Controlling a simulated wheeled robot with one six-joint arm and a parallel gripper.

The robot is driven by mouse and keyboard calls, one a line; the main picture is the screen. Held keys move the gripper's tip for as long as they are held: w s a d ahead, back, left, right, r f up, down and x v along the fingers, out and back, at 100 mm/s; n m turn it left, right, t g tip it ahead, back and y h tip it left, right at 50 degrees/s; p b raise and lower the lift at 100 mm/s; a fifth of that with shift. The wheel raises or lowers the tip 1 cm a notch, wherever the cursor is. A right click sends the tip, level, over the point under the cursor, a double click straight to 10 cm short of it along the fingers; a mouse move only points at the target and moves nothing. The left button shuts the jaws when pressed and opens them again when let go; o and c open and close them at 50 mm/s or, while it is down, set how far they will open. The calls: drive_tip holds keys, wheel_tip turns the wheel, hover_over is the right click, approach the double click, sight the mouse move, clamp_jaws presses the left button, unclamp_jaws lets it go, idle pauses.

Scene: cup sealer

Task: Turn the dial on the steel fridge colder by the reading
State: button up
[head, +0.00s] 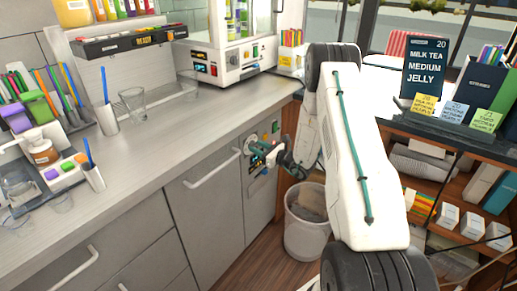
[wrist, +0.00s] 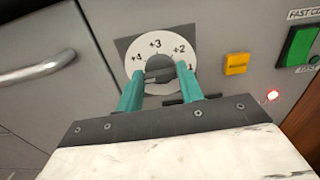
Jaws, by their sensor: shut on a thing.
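The steel fridge (head: 205,205) is built under the counter, with its control panel at the right end of the front. The dial (wrist: 158,70) is a dark knob within a white ring marked +4, +3, +2 and +1. The +3 mark stands at the top of the ring in the wrist view. My gripper (wrist: 160,88) has its two teal fingers on either side of the knob, shut on it.
A yellow button (wrist: 236,64), a green switch (wrist: 299,46) and a lit red lamp (wrist: 273,96) sit right of the dial. A bar handle (wrist: 38,68) sticks out at the left. A waste bin (head: 306,225) stands on the floor below my arm.

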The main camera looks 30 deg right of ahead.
drive_tip(key=m, duration=0.4)
drive_tip(key=shift+d+f+m, duration=0.1)
drive_tip(key=shift+m, duration=1.9)
drive_tip(key=o, duration=1)
drive_tip(key=v, duration=0.7)
drive_tip(key=shift+s, duration=0.4)
drive_tip(key=shift+d, duration=0.15)
